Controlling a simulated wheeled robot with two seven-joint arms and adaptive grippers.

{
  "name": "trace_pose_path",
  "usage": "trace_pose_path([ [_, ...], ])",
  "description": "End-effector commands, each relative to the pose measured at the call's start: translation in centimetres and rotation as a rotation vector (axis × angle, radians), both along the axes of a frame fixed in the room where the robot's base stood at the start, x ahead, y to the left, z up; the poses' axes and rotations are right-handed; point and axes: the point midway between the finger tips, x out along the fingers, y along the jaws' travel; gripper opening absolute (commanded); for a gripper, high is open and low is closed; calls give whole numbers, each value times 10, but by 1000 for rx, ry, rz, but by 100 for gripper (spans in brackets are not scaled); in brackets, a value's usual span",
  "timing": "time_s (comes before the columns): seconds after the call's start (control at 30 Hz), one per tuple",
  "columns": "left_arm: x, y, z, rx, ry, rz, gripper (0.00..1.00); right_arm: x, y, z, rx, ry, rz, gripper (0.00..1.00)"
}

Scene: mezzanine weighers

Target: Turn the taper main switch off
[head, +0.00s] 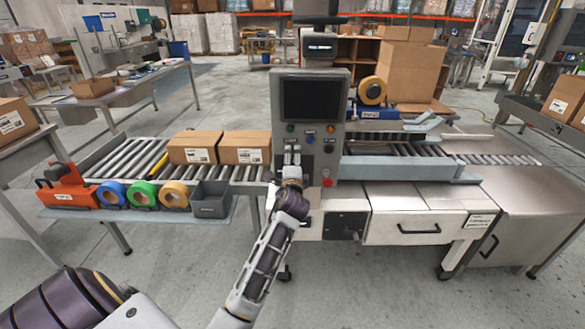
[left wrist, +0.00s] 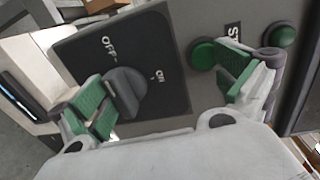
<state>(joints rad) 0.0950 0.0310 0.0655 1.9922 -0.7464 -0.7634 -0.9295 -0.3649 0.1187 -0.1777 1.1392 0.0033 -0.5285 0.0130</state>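The taper main switch is a dark rotary knob (left wrist: 124,92) on a black plate marked OFF and ON, in the left wrist view. I cannot clearly tell which mark the knob points to. My left gripper (left wrist: 166,88) is open in front of the plate, its green-padded fingers spread wide. The knob lies between them, close beside the left-hand finger; I cannot tell whether they touch. In the head view my left gripper (head: 291,155) is at the lower left of the grey control panel (head: 345,155) and hides the panel behind it. My right gripper is not in view.
Two green buttons (left wrist: 203,54) sit right of the plate, near the right-hand finger. Two cartons (head: 195,147) stand on the roller conveyor left of the panel. A red button (head: 327,182) is low on the panel. Tape rolls (head: 143,193) lie on the front shelf.

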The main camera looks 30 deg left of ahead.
Motion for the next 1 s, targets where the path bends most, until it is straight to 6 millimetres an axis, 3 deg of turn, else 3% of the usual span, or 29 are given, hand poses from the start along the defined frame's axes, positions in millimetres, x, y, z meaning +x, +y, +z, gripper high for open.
trace_pose_path([
  [0.03,-5,-4,51,23,-92,-12,81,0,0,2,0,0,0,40],
  [0.13,-4,-4,51,23,-92,-12,81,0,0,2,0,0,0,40],
  [0.17,1,-1,12,11,-17,-4,81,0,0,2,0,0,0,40],
  [0.3,0,-2,11,10,-17,-4,72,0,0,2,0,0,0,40],
  [0.77,-15,-11,11,9,-17,-4,60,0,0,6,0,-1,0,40],
  [0.9,-20,-14,9,7,-13,-3,38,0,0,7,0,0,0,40],
  [1.0,-24,-16,7,4,-9,-3,38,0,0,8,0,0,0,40],
])
